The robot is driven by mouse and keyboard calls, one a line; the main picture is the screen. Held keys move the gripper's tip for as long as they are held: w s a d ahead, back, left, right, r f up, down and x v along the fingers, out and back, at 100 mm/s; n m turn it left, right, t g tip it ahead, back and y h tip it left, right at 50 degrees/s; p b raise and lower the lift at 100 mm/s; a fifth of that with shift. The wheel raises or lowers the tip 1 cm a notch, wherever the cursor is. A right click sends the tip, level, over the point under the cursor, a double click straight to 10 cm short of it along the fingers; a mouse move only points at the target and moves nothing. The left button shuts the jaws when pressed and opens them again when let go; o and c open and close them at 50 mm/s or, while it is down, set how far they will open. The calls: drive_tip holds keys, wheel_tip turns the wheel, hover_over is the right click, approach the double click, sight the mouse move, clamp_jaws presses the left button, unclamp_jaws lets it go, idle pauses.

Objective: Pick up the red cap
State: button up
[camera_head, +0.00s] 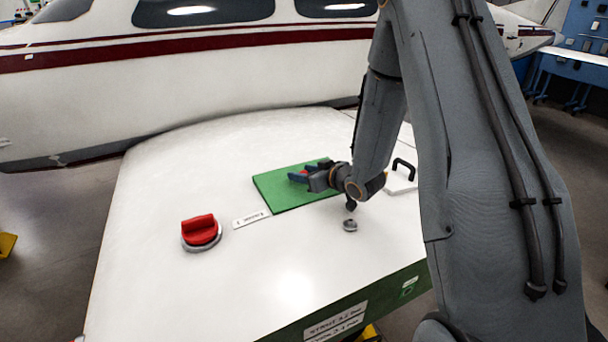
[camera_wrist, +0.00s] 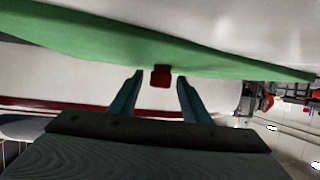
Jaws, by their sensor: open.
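A small red block-like thing, which looks like the red cap (camera_wrist: 161,77), shows between my gripper's fingertips in the wrist view, at the edge of the green mat (camera_wrist: 90,45). My gripper (camera_head: 299,176) is open, with blue fingers low over the green mat (camera_head: 278,200) in the head view. Only a speck of red shows among the fingers there. I cannot tell whether the fingers touch the red thing. A larger red knob (camera_head: 200,228) on a grey ring stands apart, left of the mat, on the white surface.
A white panel with a black handle (camera_head: 403,168) lies behind my arm. A white label (camera_head: 251,219) lies by the mat. The aircraft body (camera_head: 250,70) rises behind. The white surface's front middle is clear.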

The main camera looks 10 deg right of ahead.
sight(304, 172)
drive_tip(key=shift+c, duration=0.4)
clamp_jaws()
drive_tip(key=shift+r+b, duration=1.3)
drive_tip(key=shift+r, duration=3.7)
drive_tip(key=c, duration=0.8)
unclamp_jaws()
clamp_jaws()
